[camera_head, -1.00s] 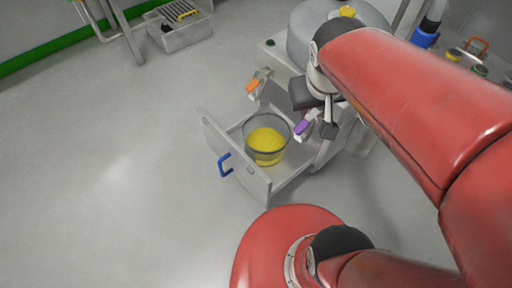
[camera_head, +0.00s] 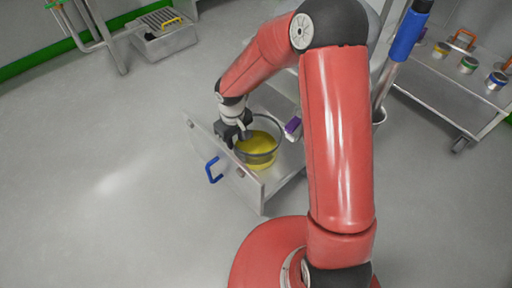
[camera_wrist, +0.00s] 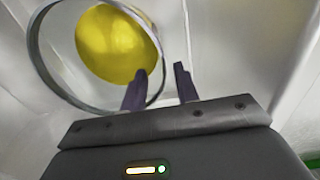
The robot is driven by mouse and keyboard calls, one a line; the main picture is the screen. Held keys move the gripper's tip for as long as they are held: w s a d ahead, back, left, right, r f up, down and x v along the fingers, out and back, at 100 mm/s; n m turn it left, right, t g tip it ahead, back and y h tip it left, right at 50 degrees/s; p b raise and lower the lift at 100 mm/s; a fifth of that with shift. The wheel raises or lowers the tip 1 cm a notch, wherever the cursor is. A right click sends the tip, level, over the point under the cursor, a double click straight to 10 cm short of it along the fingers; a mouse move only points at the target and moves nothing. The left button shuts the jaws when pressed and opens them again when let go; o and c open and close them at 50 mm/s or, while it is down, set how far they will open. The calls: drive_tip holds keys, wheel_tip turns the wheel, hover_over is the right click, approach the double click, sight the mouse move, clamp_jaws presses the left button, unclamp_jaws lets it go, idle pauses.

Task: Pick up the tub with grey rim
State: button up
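The tub with a grey rim (camera_head: 279,138) stands in the open drawer, with yellow contents visible. It also shows in the wrist view (camera_wrist: 36,62), where its round rim fills the upper left. My gripper (camera_head: 236,138) is at the tub's left rim in the head view, pointing down. In the wrist view my gripper (camera_wrist: 160,82) is open, with two dark fingers apart. One finger overlaps the tub's inside and the other lies outside, with the rim between them in the picture. I cannot tell whether either finger touches it.
The pulled-out drawer (camera_head: 225,168) has a front panel with a blue handle (camera_head: 213,170) close beside my gripper. A purple-tipped item (camera_head: 292,125) is right of the tub. A steel cart (camera_head: 440,95) with several small cans stands at right. The floor at left is clear.

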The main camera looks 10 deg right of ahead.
sight(239, 155)
drive_tip(key=f, duration=0.2)
drive_tip(key=f+b, duration=0.1)
drive_tip(key=f, duration=0.1)
drive_tip(key=s+f, duration=0.1)
drive_tip(key=f, duration=0.1)
drive_tip(key=shift+d+f, duration=0.1)
drive_tip(key=shift+d, duration=0.3)
drive_tip(key=shift+c, duration=0.3)
clamp_jaws()
